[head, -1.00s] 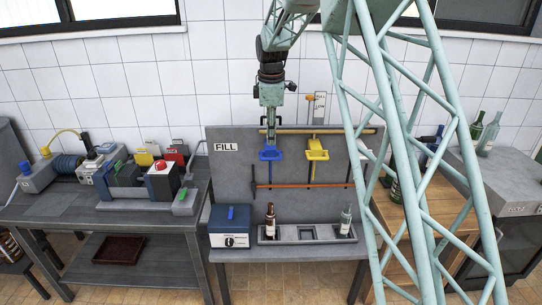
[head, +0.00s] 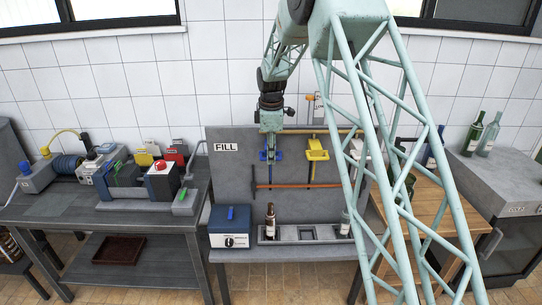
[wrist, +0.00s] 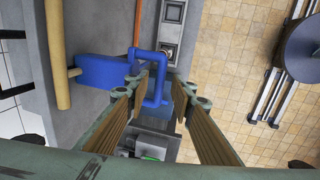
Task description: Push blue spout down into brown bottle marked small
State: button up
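The blue spout (head: 269,156) hangs at the left end of the rail on the grey FILL panel. In the wrist view the blue spout (wrist: 105,71) has a flat body and a tube-like loop. My gripper (head: 269,148) points down at it. In the wrist view my gripper (wrist: 163,80) is open, its two wood-coloured fingers apart with part of the blue loop between them; I cannot tell whether either finger touches it. The brown bottle (head: 270,218) stands upright in the left slot of the grey holder, below the spout. Its label is too small to read.
A yellow spout (head: 316,155) hangs right of the blue one. A blue box with a dial (head: 231,228) stands left of the grey holder (head: 305,235). A clear bottle (head: 345,222) stands in its right slot, partly behind my arm. The middle slots look empty.

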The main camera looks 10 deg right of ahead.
grip_shut()
dwell(0.3)
notch_tip(320, 180, down, 22)
jog(key=b, duration=0.6)
jog(key=shift+f+b, duration=0.15)
jog(key=shift+b, duration=0.25)
jog(key=shift+s+f, duration=0.1)
jog(key=shift+s, duration=0.05)
grip_release()
jog(key=shift+f, duration=0.1)
jog(key=shift+r, duration=0.2)
